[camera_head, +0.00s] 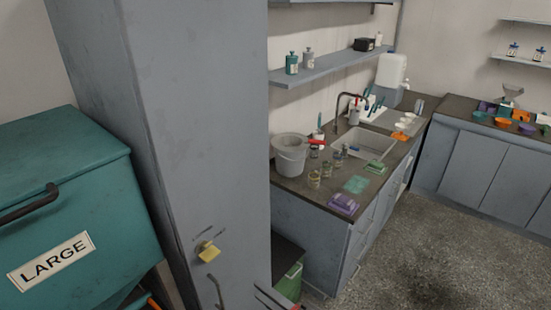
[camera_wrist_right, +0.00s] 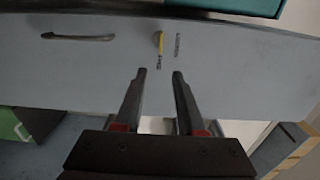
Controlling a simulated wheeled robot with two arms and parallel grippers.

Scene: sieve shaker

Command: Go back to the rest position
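My right gripper shows in the right wrist view (camera_wrist_right: 159,73) with its two dark fingers apart and nothing between them. In the head view only a small part of the right gripper (camera_head: 274,298) shows at the bottom edge, beside the tall grey cabinet (camera_head: 200,120). My left gripper is in neither view.
A teal bin labelled LARGE (camera_head: 95,190) stands left. A counter with a sink (camera_head: 362,143), a grey bucket (camera_head: 290,158) and jars stands behind. Open floor (camera_head: 440,245) lies at the right.

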